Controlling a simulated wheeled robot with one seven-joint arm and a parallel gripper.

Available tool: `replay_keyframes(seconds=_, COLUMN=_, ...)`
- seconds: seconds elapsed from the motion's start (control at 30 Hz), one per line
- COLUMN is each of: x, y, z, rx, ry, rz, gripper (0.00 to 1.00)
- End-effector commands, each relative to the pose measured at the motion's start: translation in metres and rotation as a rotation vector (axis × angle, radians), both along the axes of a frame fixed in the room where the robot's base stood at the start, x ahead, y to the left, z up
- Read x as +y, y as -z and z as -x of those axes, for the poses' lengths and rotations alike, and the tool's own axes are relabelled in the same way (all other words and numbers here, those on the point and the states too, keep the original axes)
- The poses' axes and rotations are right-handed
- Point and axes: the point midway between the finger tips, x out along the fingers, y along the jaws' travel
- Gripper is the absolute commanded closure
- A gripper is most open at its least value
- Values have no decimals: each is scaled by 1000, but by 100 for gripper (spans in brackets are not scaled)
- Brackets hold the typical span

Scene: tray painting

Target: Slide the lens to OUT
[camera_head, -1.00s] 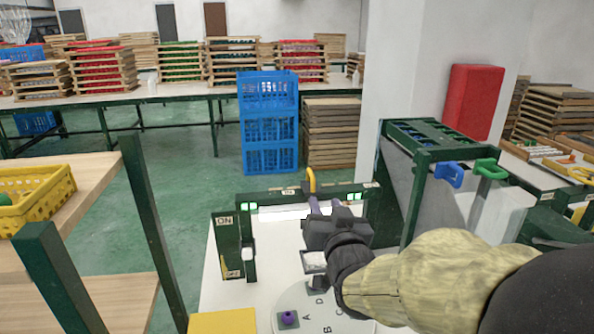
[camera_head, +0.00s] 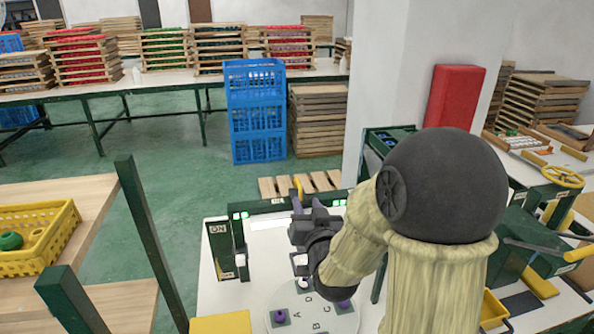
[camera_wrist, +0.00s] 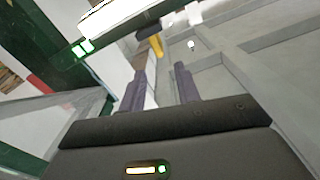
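A yellow upright handle (camera_head: 298,187) stands at the green bar (camera_head: 268,205) at the back of the white table; I cannot tell whether it belongs to the lens. In the wrist view the yellow handle (camera_wrist: 156,45) shows beyond the fingers, with a dark piece at its top. My gripper (camera_head: 306,204) is just in front of the bar, close to the handle. In the wrist view my gripper (camera_wrist: 160,86) has its two fingers apart, with nothing held between them. The OUT marking cannot be read, and my arm hides the right end of the bar.
An ON switch panel (camera_head: 221,250) stands left of the bar. A round lettered plate (camera_head: 300,318) with purple knobs lies below my gripper. A yellow basket (camera_head: 40,240) is on the left shelf. Blue crates (camera_head: 256,115) stand behind on the floor.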

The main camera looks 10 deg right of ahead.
Motion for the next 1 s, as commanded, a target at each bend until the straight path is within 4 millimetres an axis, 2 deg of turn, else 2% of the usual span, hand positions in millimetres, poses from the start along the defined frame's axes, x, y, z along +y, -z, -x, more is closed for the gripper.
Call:
replay_keyframes(seconds=0.23, x=0, y=-4, z=-3, rx=5, ry=3, rz=2, gripper=68)
replay_keyframes(seconds=0.83, x=0, y=-3, z=-32, rx=5, ry=2, rz=1, gripper=68)
replay_keyframes(seconds=1.0, x=0, y=-2, z=-61, rx=0, ry=3, rz=1, gripper=68)
